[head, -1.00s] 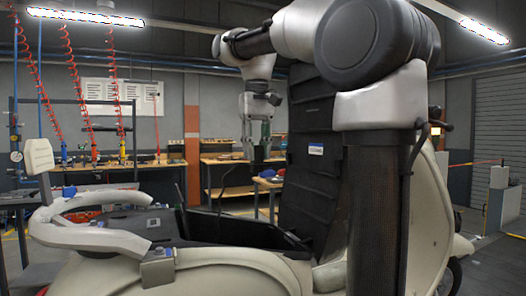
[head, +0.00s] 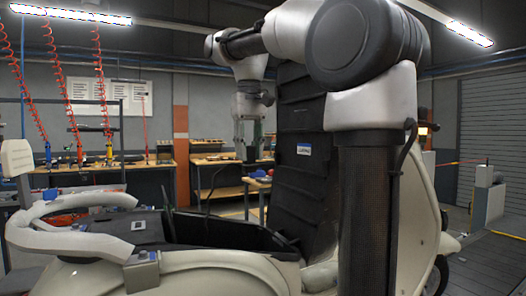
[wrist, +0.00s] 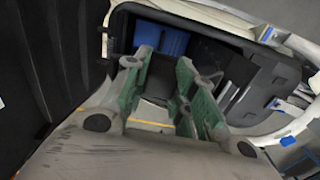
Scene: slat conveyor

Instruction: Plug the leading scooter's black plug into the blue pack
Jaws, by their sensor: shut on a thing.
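A pale scooter (head: 210,273) stands in front of me with its black seat lid (head: 303,110) upright and its seat bay (head: 200,229) open. In the wrist view the blue pack (wrist: 166,38) lies inside the bay, beyond my fingers and partly hidden by them. My gripper (head: 249,153) points down above the bay, beside the raised lid. In the wrist view its green-padded fingers (wrist: 168,88) are shut on a dark thing, seemingly the black plug (wrist: 155,87), mostly hidden between them. A thin black cable (head: 211,183) runs from near the fingertips down toward the bay.
The raised lid is close to my gripper's right in the head view. A pale curved grab rail (head: 75,235) rims the scooter's left end. Workbenches (head: 120,169) stand behind, with red coiled hoses (head: 65,80) hanging over them.

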